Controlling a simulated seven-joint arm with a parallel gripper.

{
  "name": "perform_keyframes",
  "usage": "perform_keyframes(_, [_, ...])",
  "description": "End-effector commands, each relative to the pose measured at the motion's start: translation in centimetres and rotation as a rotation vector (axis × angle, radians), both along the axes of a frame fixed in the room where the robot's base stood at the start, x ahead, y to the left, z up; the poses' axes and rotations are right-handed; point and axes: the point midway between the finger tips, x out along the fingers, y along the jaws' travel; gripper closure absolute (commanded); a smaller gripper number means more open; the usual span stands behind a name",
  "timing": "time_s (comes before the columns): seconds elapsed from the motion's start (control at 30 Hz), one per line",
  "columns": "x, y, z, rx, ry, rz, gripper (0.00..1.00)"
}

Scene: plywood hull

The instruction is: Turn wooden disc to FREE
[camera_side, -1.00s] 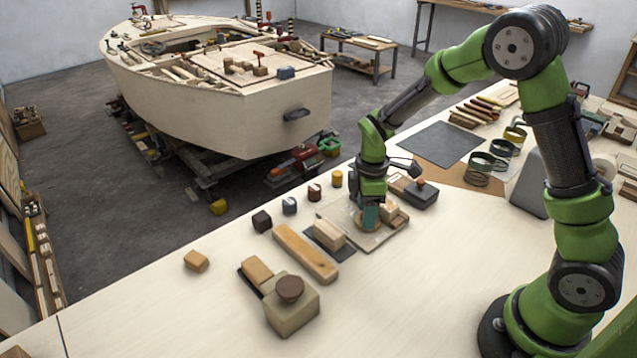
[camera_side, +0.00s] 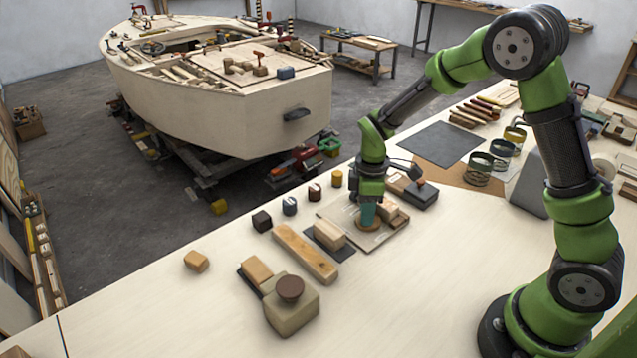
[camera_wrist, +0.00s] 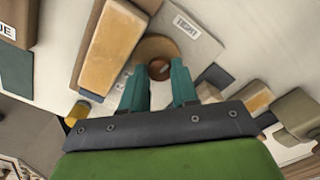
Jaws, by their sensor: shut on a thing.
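The wooden disc (camera_wrist: 155,47) is flat and round, with a darker round knob (camera_wrist: 159,69) at its middle. It lies on a pale panel (camera_wrist: 203,50). In the side view the disc (camera_side: 368,225) shows just under my fingers. My gripper (camera_wrist: 159,66) points down, its two teal fingers either side of the knob, shut on it. A white label (camera_wrist: 187,25) beside the disc has upside-down lettering that looks like TIGHT. No FREE label can be read. Any pointer mark on the disc is hidden or too small to tell.
A long wooden bar (camera_side: 305,253) and a box with a brown knob (camera_side: 291,305) are nearer the front.

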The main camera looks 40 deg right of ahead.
Motion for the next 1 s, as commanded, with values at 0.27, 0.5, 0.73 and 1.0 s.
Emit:
perform_keyframes(0.27, [0.02,-0.01,0.09,0.001,0.000,-0.230,1.00])
perform_keyframes(0.5, [0.04,0.01,0.11,0.001,0.000,-0.458,1.00])
perform_keyframes(0.73, [0.04,-0.04,0.12,0.001,-0.001,-0.676,1.00])
perform_keyframes(1.0, [0.04,-0.03,0.14,0.002,-0.001,-0.933,1.00])
